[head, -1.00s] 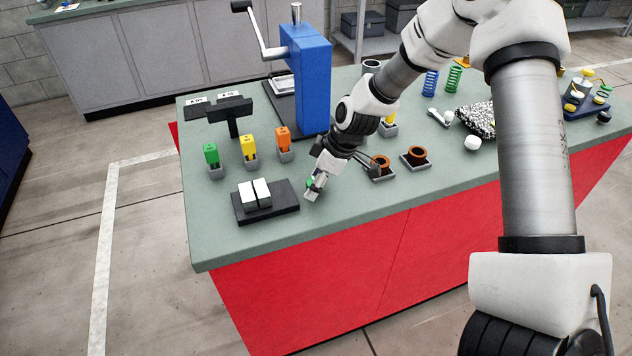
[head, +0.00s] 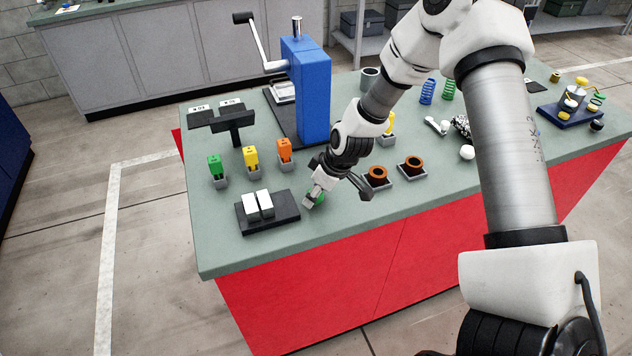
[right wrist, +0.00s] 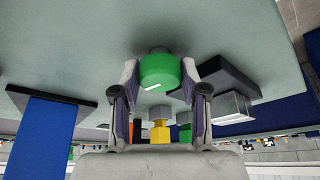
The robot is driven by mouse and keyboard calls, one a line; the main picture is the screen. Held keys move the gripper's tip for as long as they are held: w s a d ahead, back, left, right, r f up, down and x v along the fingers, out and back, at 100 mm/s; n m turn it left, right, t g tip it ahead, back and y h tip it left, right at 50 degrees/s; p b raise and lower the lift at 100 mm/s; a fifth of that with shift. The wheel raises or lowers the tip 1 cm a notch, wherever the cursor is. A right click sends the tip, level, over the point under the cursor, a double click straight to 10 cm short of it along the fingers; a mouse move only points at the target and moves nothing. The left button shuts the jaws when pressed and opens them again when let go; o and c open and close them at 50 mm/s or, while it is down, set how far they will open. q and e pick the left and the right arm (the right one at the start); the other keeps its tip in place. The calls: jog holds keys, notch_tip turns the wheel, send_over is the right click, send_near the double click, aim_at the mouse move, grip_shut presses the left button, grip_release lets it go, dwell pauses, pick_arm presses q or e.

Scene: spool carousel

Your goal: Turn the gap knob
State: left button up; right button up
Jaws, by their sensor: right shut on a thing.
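The gap knob is a round green knob with a white mark. It shows best in the right wrist view (right wrist: 159,71), and a sliver of it shows in the head view (head: 320,201). My right gripper (head: 312,201) is shut on the knob, with one finger on each side of it in the right wrist view (right wrist: 159,78). The knob sits just right of a black block (head: 285,215) that carries two white blocks (head: 258,204) standing side by side with a narrow gap. My left gripper is not in view.
Green (head: 215,163), yellow (head: 251,156) and orange (head: 285,149) tagged pieces stand in grey holders behind the black block. A blue press (head: 305,90) stands farther back. Two orange-brown rings (head: 411,163) in grey holders sit to the right. The table front is clear.

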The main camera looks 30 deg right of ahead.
jog(key=m+h+p, duration=0.1)
jog(key=m+p, duration=0.2)
jog(key=p, duration=0.1)
jog(key=shift+s+r+p, duration=0.1)
jog(key=shift+r+p, duration=0.1)
jog(key=shift+p, duration=0.2)
jog(key=shift+f+m+h+p, duration=0.2)
jog(key=shift+m+h+p, duration=0.3)
jog(key=shift+m+p, duration=0.75)
jog(key=shift+t, duration=0.3)
jog(key=o, duration=1.1)
jog(key=shift+w, duration=0.2)
jog(key=v, duration=1.2)
jog(key=shift+a, duration=0.1)
jog(key=shift+w, duration=0.1)
